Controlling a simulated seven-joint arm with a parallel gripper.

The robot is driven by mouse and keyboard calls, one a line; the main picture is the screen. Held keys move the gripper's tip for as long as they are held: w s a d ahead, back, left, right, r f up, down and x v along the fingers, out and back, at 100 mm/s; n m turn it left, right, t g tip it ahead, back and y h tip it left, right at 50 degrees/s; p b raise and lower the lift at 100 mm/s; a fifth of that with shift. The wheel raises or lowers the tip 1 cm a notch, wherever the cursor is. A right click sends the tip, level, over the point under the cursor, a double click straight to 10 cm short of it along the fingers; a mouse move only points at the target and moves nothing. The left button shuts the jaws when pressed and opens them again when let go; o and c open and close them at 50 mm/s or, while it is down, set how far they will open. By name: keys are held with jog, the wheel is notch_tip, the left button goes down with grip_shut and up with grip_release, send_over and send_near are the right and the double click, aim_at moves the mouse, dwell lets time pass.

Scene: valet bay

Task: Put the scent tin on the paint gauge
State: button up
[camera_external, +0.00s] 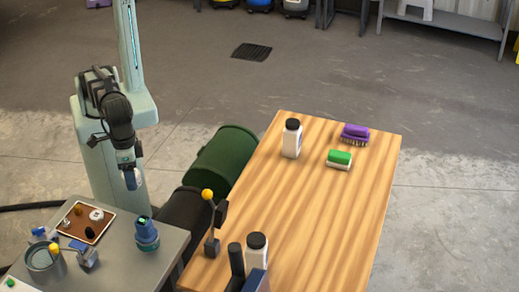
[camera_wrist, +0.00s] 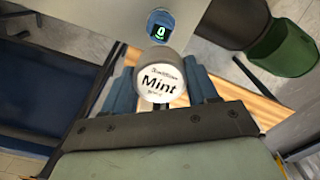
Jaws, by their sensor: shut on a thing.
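The scent tin (camera_wrist: 158,85) is a round white tin labelled "Mint" in the wrist view. My gripper (camera_wrist: 161,68) is shut on it, with a blue finger on each side and the label facing the camera. In the external view my gripper (camera_external: 132,179) hangs above and behind the grey bench, and the tin shows only as a small pale edge. The paint gauge (camera_external: 147,236) is a dark blue device with a green display, upright near the bench's right side. Its lit display also shows in the wrist view (camera_wrist: 164,30), beyond the tin and apart from it.
The grey bench (camera_external: 168,262) also holds a brown tray (camera_external: 69,229) with small items and a grey pot (camera_external: 43,267). A yellow-knobbed lever (camera_external: 211,225) stands right of the gauge. The wooden table (camera_external: 330,210) carries bottles and brushes; its middle is clear.

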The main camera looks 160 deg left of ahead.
aim_at(143, 220)
jog(key=f, duration=1.4)
jog(key=shift+a+f, duration=0.2)
jog(key=shift+f, duration=0.2)
jog(key=shift+f, duration=0.15)
jog(key=o, duration=1.1)
notch_tip(143, 220, up, 12)
jog(key=shift+r, duration=0.15)
